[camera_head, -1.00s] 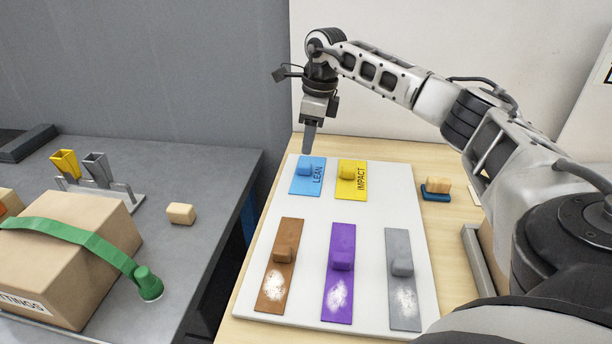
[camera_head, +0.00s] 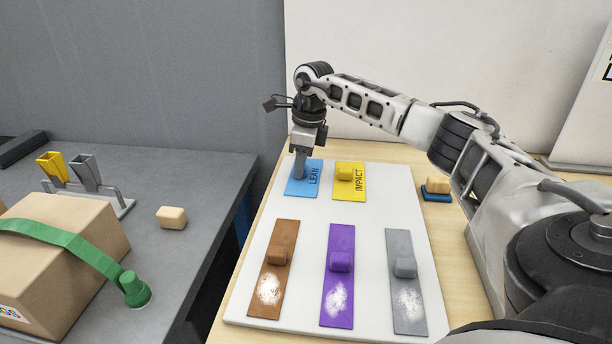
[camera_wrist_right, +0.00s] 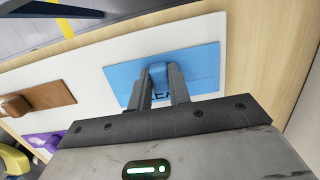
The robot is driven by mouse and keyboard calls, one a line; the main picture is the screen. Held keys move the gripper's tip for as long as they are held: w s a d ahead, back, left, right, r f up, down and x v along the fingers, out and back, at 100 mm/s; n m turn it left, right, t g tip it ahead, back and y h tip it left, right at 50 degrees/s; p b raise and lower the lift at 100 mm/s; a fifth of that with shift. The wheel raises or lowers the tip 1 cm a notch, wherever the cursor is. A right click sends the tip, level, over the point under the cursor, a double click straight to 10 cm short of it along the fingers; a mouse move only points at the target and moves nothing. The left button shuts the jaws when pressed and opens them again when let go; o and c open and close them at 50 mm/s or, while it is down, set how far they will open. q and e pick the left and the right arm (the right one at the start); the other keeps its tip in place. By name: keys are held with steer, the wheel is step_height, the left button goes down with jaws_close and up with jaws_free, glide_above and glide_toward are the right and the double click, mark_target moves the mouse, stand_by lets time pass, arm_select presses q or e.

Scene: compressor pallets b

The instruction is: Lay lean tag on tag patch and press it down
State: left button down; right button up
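The lean tag (camera_head: 312,181) is a blue plate marked LEAN with a blue knob. It lies flat at the far left of a white board and also shows in the right wrist view (camera_wrist_right: 198,66). My right gripper (camera_head: 300,174) is down at it. In the wrist view its fingers (camera_wrist_right: 160,80) stand on either side of the blue knob (camera_wrist_right: 158,70); whether they press on it is unclear. No label tells me which surface is the tag patch. Brown (camera_head: 283,240), purple (camera_head: 341,240) and grey (camera_head: 404,245) knobbed strips have white smears. My left gripper is not in view.
The white board (camera_head: 375,210) lies on a wooden table. A yellow IMPACT tag (camera_head: 349,190) sits right of the blue one. A small block on a blue base (camera_head: 437,188) stands farther right. A grey table at left bears a strapped carton (camera_head: 60,260) and a wooden block (camera_head: 171,217).

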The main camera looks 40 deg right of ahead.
steer(key=shift+c, duration=0.9)
steer(key=shift+r, duration=0.15)
step_height(320, 180, up, 6)
steer(key=p, duration=0.6)
